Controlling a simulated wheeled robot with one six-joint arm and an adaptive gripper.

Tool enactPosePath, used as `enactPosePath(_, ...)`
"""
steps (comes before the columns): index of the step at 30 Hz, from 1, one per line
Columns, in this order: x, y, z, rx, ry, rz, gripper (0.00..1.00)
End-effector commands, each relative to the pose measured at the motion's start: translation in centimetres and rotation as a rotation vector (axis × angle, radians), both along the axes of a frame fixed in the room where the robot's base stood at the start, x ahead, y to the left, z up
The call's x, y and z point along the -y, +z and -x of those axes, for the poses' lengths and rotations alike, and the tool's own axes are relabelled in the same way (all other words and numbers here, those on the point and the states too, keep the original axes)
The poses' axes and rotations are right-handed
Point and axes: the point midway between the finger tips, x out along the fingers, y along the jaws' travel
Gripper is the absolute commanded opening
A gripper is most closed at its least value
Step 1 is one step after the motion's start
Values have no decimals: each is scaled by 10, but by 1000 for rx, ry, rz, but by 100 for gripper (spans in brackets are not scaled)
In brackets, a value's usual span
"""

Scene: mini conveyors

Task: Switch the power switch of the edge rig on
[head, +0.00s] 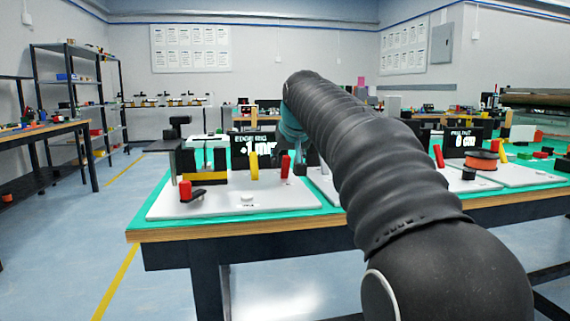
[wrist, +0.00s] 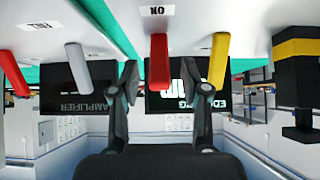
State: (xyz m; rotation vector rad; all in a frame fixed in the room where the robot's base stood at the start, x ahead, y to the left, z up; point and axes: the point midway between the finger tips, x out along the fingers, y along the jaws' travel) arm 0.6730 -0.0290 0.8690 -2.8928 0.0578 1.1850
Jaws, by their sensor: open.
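The edge rig (head: 225,203) is a white plate on the green-topped bench, with a black display (head: 241,150) reading "EDGE RIG". A red lever (head: 285,167) and a yellow lever (head: 253,166) stand on it. In the upside-down wrist view, the red lever (wrist: 158,62) stands near an "ON" label (wrist: 157,11), with the yellow lever (wrist: 219,60) to its right. My gripper (wrist: 167,78) is open and empty. The red lever shows between its fingers, apparently beyond them; contact cannot be told. My arm hides most of the gripper in the head view.
In the wrist view, an "AMPLIFIER" display (wrist: 78,88) with grey (wrist: 76,64) and red (wrist: 14,75) levers stands close on the left. Another rig's display (head: 463,140) is farther right.

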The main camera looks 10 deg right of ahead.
Motion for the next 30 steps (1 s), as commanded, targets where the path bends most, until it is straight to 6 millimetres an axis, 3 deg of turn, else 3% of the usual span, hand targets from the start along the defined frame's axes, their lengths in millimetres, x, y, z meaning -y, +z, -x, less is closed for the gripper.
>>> enactPosePath(13, -3, 58, 58, 3, 1, 1, 46)
enactPosePath(30, -4, 69, 71, -1, 1, 0, 46)
